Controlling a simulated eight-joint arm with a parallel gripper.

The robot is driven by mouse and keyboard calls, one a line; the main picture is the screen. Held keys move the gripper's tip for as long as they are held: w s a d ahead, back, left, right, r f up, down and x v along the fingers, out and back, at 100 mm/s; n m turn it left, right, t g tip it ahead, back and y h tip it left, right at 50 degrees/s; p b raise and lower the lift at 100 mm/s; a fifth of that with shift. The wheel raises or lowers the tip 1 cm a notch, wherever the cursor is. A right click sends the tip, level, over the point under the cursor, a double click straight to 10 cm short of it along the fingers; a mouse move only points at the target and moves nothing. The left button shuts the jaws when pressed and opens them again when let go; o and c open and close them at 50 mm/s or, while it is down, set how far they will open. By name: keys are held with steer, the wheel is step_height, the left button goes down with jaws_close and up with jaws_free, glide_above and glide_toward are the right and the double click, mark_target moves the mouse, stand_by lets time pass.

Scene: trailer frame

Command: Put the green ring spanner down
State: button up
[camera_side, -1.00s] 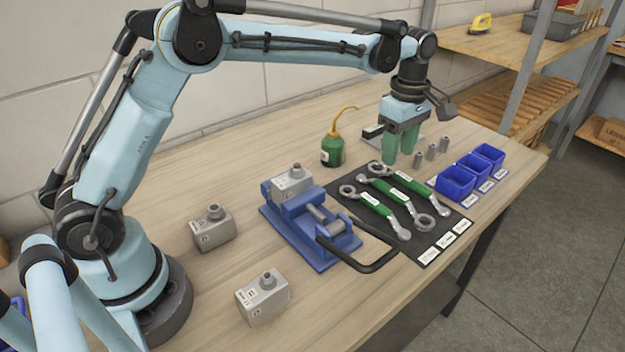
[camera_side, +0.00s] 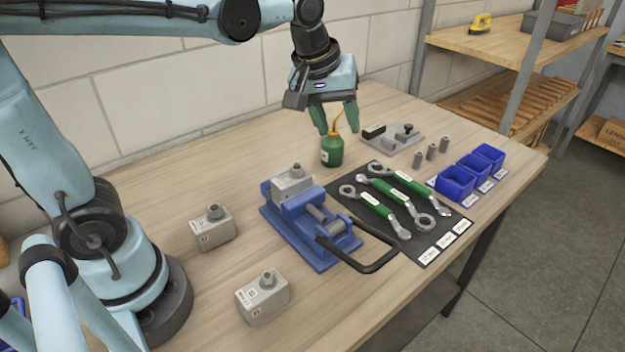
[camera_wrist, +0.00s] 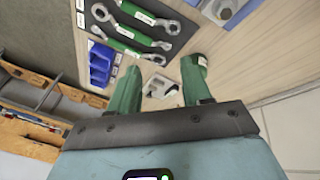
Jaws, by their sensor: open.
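Three green-handled spanners lie side by side on a dark mat (camera_side: 428,256): a near one (camera_side: 377,206), a middle one (camera_side: 397,197) and a far one (camera_side: 411,184). Their ends show ring shapes; I cannot tell which one the task names. My gripper (camera_side: 337,128) is open and empty, fingers pointing down, at the green oil can (camera_side: 332,152), left of and behind the mat. In the side view the can's yellow spout overlaps the fingers; contact is unclear. The wrist view shows both green fingers apart (camera_wrist: 157,85).
A blue vise (camera_side: 310,235) with a long black handle stands left of the mat. Two grey blocks (camera_side: 212,230) (camera_side: 263,297) stand nearer. A grey plate (camera_side: 394,139), several small cylinders (camera_side: 432,152) and blue bins (camera_side: 471,170) are at right.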

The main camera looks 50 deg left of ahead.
steer(key=s+f+m+t, duration=0.1)
steer(key=s+m, duration=0.1)
steer(key=s, duration=0.1)
steer(key=s+a+f+m+t, duration=0.1)
steer(key=s+f+m, duration=0.1)
steer(key=s, duration=0.1)
steer(key=s+a+f+m, duration=0.1)
steer(key=s+m, duration=0.2)
steer(key=shift+a+f+t, duration=0.15)
steer(key=shift+f+t, duration=0.2)
steer(key=shift+t, duration=0.05)
steer(key=shift+s+f+m, duration=0.25)
steer(key=shift+s+m, duration=0.05)
stand_by(0.5)
